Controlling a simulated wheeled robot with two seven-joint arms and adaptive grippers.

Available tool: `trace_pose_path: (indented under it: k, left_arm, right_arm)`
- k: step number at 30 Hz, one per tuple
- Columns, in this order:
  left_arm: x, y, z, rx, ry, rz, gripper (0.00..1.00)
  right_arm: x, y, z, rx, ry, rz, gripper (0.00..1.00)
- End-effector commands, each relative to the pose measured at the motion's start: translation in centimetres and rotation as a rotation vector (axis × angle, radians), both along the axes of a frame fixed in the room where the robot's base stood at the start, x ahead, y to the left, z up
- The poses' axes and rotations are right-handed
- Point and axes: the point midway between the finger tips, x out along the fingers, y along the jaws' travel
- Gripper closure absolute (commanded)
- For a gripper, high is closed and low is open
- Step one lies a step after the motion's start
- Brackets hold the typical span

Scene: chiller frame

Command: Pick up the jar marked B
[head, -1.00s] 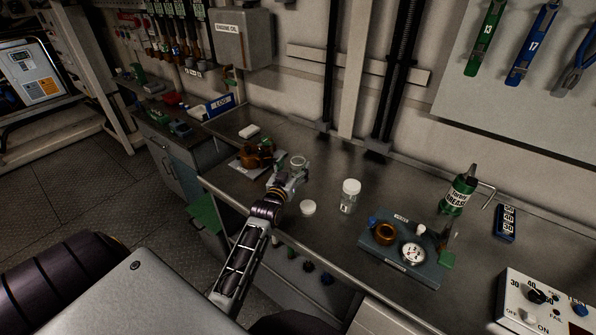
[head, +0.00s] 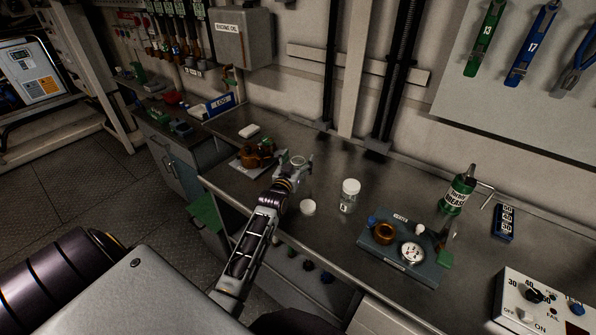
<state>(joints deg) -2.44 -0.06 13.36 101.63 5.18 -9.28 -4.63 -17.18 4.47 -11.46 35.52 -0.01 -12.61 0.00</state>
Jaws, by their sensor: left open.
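My left gripper (head: 294,161) is open over the bench. A small clear glass jar (head: 298,162) without a lid shows at its fingertips, partly hidden by the gripper. I cannot tell whether the fingers touch it. A second clear jar (head: 348,202) with a white lid stands upright to the right, apart from the gripper. A loose white lid (head: 308,208) lies on the bench between my left arm and the lidded jar. No letter is readable on either jar. My right gripper is not in view.
An amber-brown object (head: 258,150) sits left of the gripper. A blue-grey tray (head: 405,267) with a dial and an amber ring is at the right, near a green grease bottle (head: 457,195). The bench (head: 330,165) behind the lidded jar is clear.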

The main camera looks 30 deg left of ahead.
Motion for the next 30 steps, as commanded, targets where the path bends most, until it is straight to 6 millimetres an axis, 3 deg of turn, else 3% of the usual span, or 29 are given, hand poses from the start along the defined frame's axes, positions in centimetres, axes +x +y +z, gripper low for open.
trace_pose_path:
  k: [2, 14, 23, 30]
  left_arm:
    - [0.0, 0.0, 0.0, 0.000, 0.000, 0.000, 0.24]
    - [0.0, 0.0, 0.0, 0.000, 0.000, 0.000, 0.74]
    - [0.0, 0.0, 0.1, 0.000, -0.001, 0.000, 0.76]
    - [0.0, 0.0, 1.5, -0.001, -0.002, 0.000, 0.76]
  right_arm:
    - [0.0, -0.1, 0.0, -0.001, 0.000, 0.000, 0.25]
    - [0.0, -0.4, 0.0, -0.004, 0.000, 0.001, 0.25]
    - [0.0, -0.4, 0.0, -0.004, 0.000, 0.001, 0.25]
    - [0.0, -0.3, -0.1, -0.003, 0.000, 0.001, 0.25]
